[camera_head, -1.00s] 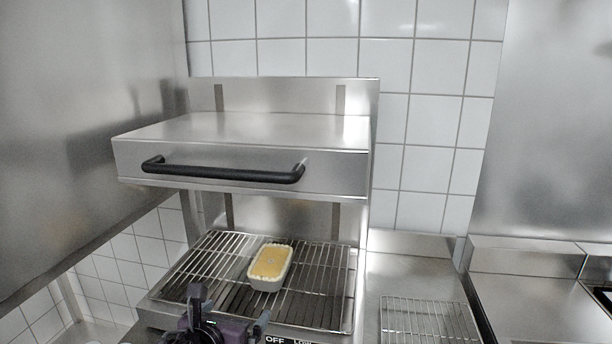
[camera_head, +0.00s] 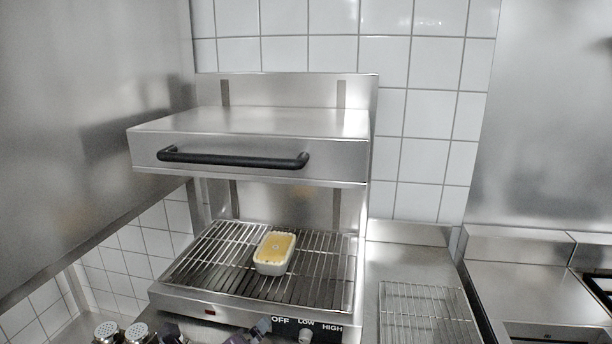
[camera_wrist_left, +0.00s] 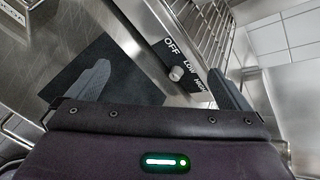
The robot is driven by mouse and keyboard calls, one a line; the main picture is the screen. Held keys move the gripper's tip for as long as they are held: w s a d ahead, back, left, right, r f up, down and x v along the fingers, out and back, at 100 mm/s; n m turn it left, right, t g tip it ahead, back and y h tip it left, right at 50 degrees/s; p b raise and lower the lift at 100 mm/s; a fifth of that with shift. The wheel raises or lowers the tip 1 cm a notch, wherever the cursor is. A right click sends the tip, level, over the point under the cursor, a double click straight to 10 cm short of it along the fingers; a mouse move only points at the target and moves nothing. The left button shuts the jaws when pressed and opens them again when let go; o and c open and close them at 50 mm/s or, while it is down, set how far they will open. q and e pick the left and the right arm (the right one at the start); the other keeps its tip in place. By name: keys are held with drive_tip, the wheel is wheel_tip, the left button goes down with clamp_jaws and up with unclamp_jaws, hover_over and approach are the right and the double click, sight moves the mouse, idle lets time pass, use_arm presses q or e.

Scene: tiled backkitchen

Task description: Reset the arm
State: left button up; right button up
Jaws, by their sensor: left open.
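My left gripper (camera_head: 218,334) shows only at the bottom edge of the head view, in front of the salamander grill's control panel. In the left wrist view the left gripper (camera_wrist_left: 160,84) is open, its two grey fingers spread with nothing between them. A white dish with yellow contents (camera_head: 274,252) sits upright on the grill's wire rack (camera_head: 210,262), apart from the gripper. My right gripper is in neither view.
The grill's upper hood (camera_head: 250,130) with a black handle (camera_head: 232,159) overhangs the rack. Its knob (camera_wrist_left: 177,73) is near the left gripper. Two shakers (camera_head: 122,332) stand at bottom left. Another wire rack (camera_head: 425,312) lies right of the grill.

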use_arm(q)
drive_tip(key=s+f+n+g, duration=0.1)
drive_tip(key=s+f+n, duration=0.1)
drive_tip(key=n, duration=0.2)
drive_tip(key=s+a+f+n+g, duration=0.1)
drive_tip(key=s+f+n, duration=0.1)
drive_tip(key=n, duration=0.3)
drive_tip(key=s+a+f+n+g+y, duration=0.1)
drive_tip(key=s+f+n, duration=0.1)
drive_tip(key=s+n, duration=0.2)
drive_tip(key=shift+s+a+f+n+g, duration=0.2)
drive_tip(key=shift+f+n+g, duration=0.1)
drive_tip(key=shift+n, duration=0.3)
drive_tip(key=s+a+f+n+g, duration=0.2)
drive_tip(key=s+f+n, duration=0.1)
drive_tip(key=s+n, duration=0.3)
drive_tip(key=s+a+f+n+g, duration=0.3)
drive_tip(key=s+n, duration=0.2)
drive_tip(key=n, duration=0.2)
wheel_tip(320, 180, down, 29)
drive_tip(key=s, duration=0.2)
drive_tip(key=s+a+f+m+g+y, duration=0.1)
drive_tip(key=s+a+f+g, duration=0.1)
drive_tip(key=s+f, duration=1.6)
drive_tip(key=shift+s+a+f, duration=0.3)
drive_tip(key=shift+s+a, duration=0.35)
